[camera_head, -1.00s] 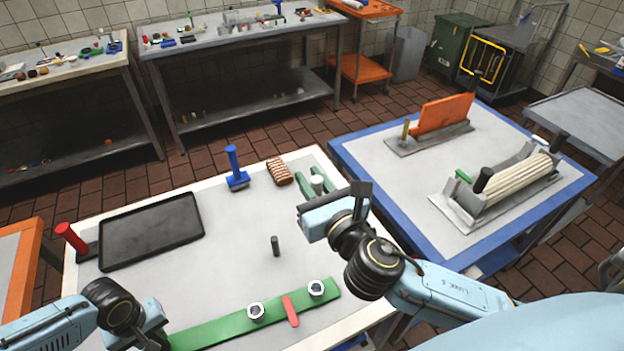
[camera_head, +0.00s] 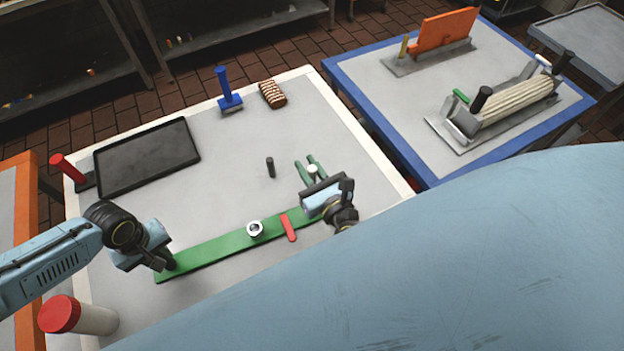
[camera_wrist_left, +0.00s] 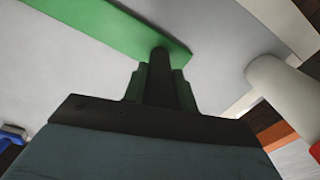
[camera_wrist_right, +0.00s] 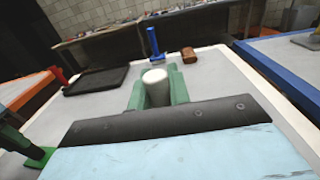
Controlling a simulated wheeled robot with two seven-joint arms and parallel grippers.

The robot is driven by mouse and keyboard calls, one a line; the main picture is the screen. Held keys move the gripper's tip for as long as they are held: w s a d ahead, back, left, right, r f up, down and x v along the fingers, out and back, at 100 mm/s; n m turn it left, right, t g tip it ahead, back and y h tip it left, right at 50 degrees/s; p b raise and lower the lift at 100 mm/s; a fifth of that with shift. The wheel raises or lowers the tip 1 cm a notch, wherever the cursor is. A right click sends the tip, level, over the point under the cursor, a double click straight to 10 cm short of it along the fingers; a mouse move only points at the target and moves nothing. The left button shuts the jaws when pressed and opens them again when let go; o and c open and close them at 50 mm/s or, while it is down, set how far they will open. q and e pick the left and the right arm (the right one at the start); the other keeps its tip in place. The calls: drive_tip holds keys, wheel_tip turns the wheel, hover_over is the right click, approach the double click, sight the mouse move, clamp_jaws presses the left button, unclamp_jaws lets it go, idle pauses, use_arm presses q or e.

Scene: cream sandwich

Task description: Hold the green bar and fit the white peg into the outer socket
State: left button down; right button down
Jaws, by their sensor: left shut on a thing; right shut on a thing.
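The green bar (camera_head: 205,252) lies across the front of the white table. My left gripper (camera_head: 168,260) is shut on a dark upright post (camera_wrist_left: 160,68) at the bar's left end; its green fingers flank the post in the left wrist view. The outer socket at the right end is hidden behind my right gripper (camera_head: 312,165). The peg's lower end is hidden.
A dark short peg (camera_head: 270,167) stands mid-table. A black tray (camera_head: 146,160), red handle (camera_head: 66,168), blue handled tool (camera_head: 226,90) and striped brown block (camera_head: 272,95) are farther back. A red-capped white cylinder (camera_head: 95,320) is front left. A blue-edged table (camera_head: 375,118) is at right.

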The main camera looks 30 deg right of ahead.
drive_tip(key=shift+s+a+f, duration=0.1)
drive_tip(key=shift+s+f, duration=0.05)
drive_tip(key=shift+f, duration=2.7)
drive_tip(key=shift+s+a+f, duration=0.1)
drive_tip(key=shift+f, duration=2.75)
drive_tip(key=shift+f, duration=0.1)
drive_tip(key=c, duration=1.3)
unclamp_jaws()
drive_tip(key=s, duration=1.2)
drive_tip(key=shift+d, duration=0.35)
